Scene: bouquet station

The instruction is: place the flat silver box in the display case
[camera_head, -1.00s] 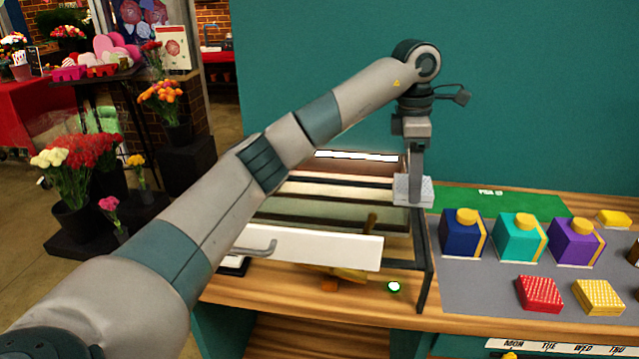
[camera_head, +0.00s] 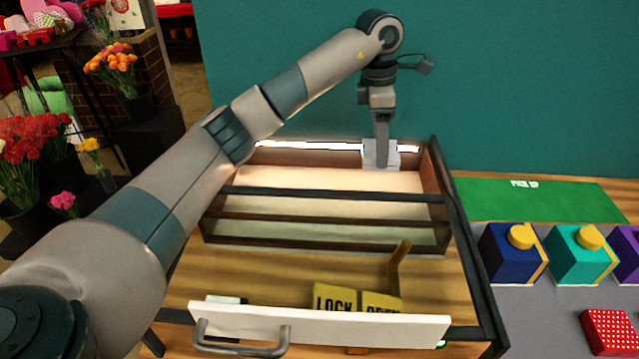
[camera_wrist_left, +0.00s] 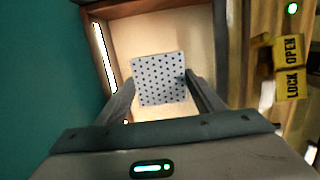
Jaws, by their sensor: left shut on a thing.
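The flat silver box (camera_head: 394,158), pale with small dark dots in the left wrist view (camera_wrist_left: 160,80), is held by my left gripper (camera_head: 381,160). The gripper points down, with a finger on each side of the box. The display case (camera_head: 434,178) is a wooden-walled case with a dark frame and a pale, lit inside. The box is over the back right part of the case opening. I cannot tell whether it touches the case floor. My right gripper is out of view.
A white front panel (camera_head: 320,326) with a grey handle stands out before the case. A yellow LOCK/OPEN sign (camera_head: 335,297) and a lever (camera_head: 398,268) are behind it. Dark bars cross the case's front part. A navy box (camera_head: 505,255) and other coloured boxes stand right.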

